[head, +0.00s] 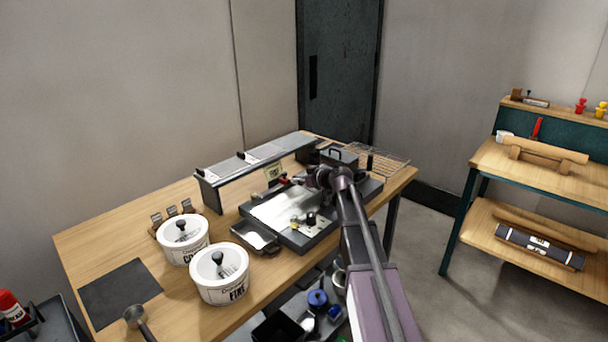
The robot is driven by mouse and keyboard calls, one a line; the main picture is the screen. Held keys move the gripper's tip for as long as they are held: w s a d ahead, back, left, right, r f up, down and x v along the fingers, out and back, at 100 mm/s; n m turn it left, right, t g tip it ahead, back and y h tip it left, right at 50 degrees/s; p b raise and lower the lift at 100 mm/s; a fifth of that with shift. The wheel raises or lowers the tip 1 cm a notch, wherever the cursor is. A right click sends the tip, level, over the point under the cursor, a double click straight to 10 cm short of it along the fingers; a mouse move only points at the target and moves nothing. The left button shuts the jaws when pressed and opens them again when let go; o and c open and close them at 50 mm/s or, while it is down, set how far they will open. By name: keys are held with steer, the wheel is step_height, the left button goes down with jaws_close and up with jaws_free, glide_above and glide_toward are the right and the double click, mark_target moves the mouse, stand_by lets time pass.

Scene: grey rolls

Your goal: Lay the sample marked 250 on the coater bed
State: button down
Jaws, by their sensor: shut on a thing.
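The coater (318,222) is a dark grey bench machine on the wooden table. Its pale, shiny bed (284,210) shows bare in front of my gripper. My gripper (294,183) reaches in from the right, low over the back of the coater, with its fingers pointing left. It is shut. A small pale card with a dark mark (273,172) stands right at its fingertips and appears held; the mark is too small to read. A small red part shows beside the fingers.
A long raised shelf (232,172) with white pieces runs behind the coater. Two white tubs (220,275), a metal tray (255,237) and a small card rack (172,217) stand to the left. A wire rack (378,162) lies at back right. A second bench (535,180) stands right.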

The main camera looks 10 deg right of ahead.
steer(key=shift+w+a, duration=0.15)
steer(key=shift+w, duration=0.5)
steer(key=c, duration=0.6)
jaws_free()
steer(key=shift+w+r+p, duration=0.4)
steer(key=shift+r+p, duration=0.05)
steer(key=shift+p, duration=1)
steer(key=p, duration=0.4)
steer(key=shift+w+r, duration=0.15)
steer(key=shift+w, duration=0.1)
